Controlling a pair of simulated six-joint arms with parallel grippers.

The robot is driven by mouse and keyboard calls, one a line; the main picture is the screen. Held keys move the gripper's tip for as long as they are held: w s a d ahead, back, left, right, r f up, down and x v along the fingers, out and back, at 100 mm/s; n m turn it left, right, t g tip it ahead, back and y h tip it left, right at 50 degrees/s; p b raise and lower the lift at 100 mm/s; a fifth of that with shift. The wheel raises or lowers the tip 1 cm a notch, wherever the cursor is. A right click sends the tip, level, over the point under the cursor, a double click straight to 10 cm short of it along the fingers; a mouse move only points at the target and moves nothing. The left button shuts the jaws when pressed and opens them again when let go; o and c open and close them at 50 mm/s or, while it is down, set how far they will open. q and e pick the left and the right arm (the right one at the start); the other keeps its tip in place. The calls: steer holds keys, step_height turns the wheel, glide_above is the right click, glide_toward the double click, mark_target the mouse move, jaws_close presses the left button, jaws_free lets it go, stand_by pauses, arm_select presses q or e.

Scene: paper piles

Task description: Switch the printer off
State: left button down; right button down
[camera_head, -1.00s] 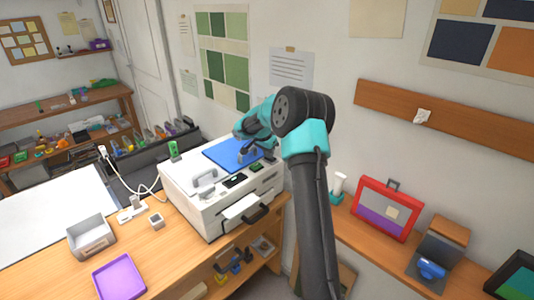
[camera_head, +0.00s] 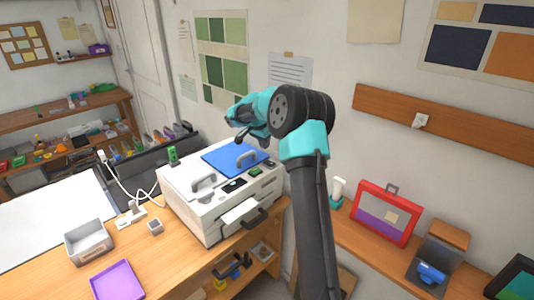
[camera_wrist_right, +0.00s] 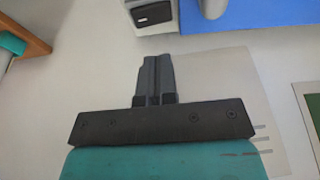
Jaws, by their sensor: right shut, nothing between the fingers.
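The white printer (camera_head: 198,213) stands on the wooden bench, with a blue panel (camera_head: 222,159) and grey handles on top. A dark display panel (camera_head: 234,185) and small dark and green controls (camera_head: 254,170) sit along its front top edge. I cannot tell which one is the power switch, or its state. My right gripper (camera_head: 238,139) is shut and empty, above the back of the blue panel and apart from it. In the right wrist view its fingers (camera_wrist_right: 158,58) are together, with the blue panel (camera_wrist_right: 262,13) at the top edge. My left gripper is out of view.
A power strip (camera_head: 132,215) with white cables, a grey bin (camera_head: 88,243) and a purple tray (camera_head: 117,281) lie left of the printer. A red-framed case (camera_head: 385,212) stands on the right shelf. The wall is close behind the printer.

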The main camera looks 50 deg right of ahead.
steer(key=w+v, duration=0.1)
steer(key=v, duration=0.6)
steer(key=shift+w+f, duration=0.1)
